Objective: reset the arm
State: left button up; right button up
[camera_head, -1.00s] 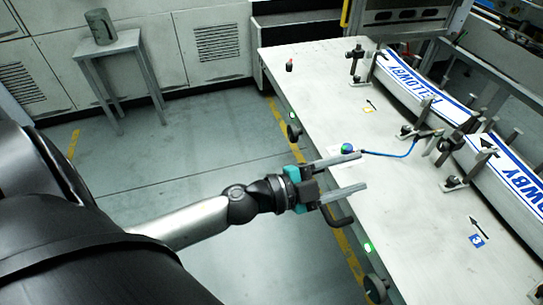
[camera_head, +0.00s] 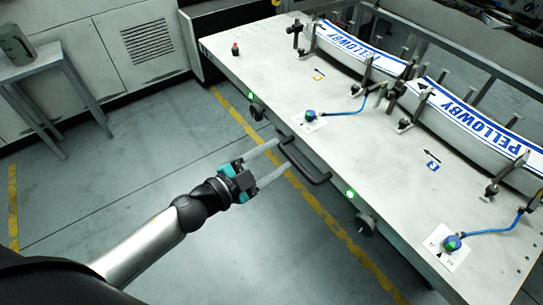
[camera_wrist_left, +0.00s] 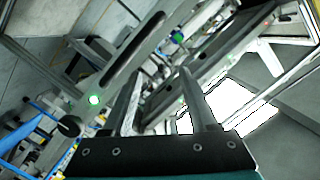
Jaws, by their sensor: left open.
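My left arm comes in from the lower left in the head view. Its gripper (camera_head: 283,156) is open, with two long grey fingers spread apart and nothing between them. The fingertips appear close to the front edge of the white workbench (camera_head: 352,155), by a black bar handle (camera_head: 305,166). I cannot tell whether they touch it. In the left wrist view the open gripper (camera_wrist_left: 163,70) points toward a blurred, tilted scene with an empty gap between the fingers. My right gripper is in neither view.
Long white "PELLOWBY" strips (camera_head: 480,125) lie in clamps along the bench. Blue-cabled knobs (camera_head: 310,115) (camera_head: 452,243) and a small red-topped item (camera_head: 235,49) are on the bench. A grey stool (camera_head: 50,75) holds a grey-green container (camera_head: 15,45). Floor left of the bench is clear.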

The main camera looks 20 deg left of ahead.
pick_arm(q)
jog(key=shift+f, duration=0.1)
dwell(0.3)
jog(key=s+a+f+n+g+y, duration=0.2)
jog(key=s+a+f+n, duration=0.15)
jog(key=f, duration=0.55)
jog(key=s+a+f+n+g+y, duration=0.1)
jog(key=s+a+f+n+y, duration=0.2)
jog(key=f, duration=0.5)
jog(key=s+a+f+n+g+y, duration=0.15)
jog(key=a+f, duration=0.25)
jog(key=f, duration=0.5)
jog(key=s+f+n+g+y, duration=0.1)
jog(key=s+f+g, duration=0.3)
jog(key=s+f, duration=0.3)
jog(key=s+f+n+g+y, duration=0.1)
jog(key=s+f+g, duration=0.3)
jog(key=s, duration=1.2)
notch_tip(320, 180, down, 3)
jog(key=shift+d+f+n+p, duration=0.2)
jog(key=shift+d+n+p, duration=0.1)
jog(key=shift+n, duration=0.4)
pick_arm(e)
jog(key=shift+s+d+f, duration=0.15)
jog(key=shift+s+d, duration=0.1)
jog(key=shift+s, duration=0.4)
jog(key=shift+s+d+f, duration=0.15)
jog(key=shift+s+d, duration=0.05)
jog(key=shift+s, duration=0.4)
